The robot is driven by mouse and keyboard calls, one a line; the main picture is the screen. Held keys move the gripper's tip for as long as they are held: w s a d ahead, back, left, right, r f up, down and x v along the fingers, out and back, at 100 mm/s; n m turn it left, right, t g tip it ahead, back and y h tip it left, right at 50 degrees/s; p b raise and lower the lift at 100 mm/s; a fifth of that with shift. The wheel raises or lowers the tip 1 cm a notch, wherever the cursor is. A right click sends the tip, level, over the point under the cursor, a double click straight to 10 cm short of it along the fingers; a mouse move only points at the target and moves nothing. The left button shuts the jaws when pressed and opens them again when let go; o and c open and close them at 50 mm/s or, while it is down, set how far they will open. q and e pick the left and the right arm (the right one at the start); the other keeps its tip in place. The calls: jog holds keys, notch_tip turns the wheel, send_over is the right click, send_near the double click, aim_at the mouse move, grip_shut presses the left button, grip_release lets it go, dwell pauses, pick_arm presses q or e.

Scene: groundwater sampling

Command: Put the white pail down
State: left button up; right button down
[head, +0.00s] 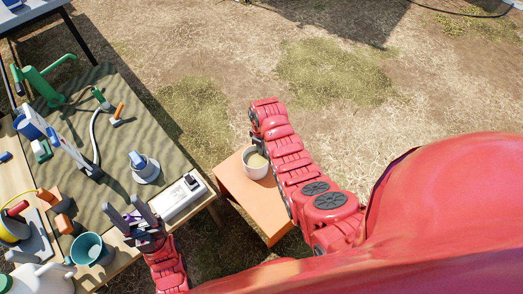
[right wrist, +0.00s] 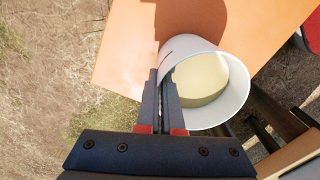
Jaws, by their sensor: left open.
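The white pail (head: 256,163) is at the orange stool (head: 262,205) in the head view, with pale yellowish contents. In the right wrist view the pail (right wrist: 236,92) is in front of my right gripper (right wrist: 162,76), whose two close fingers pinch its near rim and wall. The orange top (right wrist: 130,45) lies behind it, with a dark shadow beside the pail; I cannot tell whether its base touches. My left gripper (head: 143,212) is open and empty over the worktable's near edge. My right fingertips are hidden in the head view.
The worktable's cloth (head: 128,150) carries a green hand pump (head: 42,85), a grey-white cone-shaped item (head: 144,167) and other tools. A white box (head: 182,198) lies at its right edge, a teal bucket (head: 90,249) at the front.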

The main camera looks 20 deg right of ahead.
jog(key=shift+f, duration=0.1)
jog(key=c, duration=1.1)
grip_release()
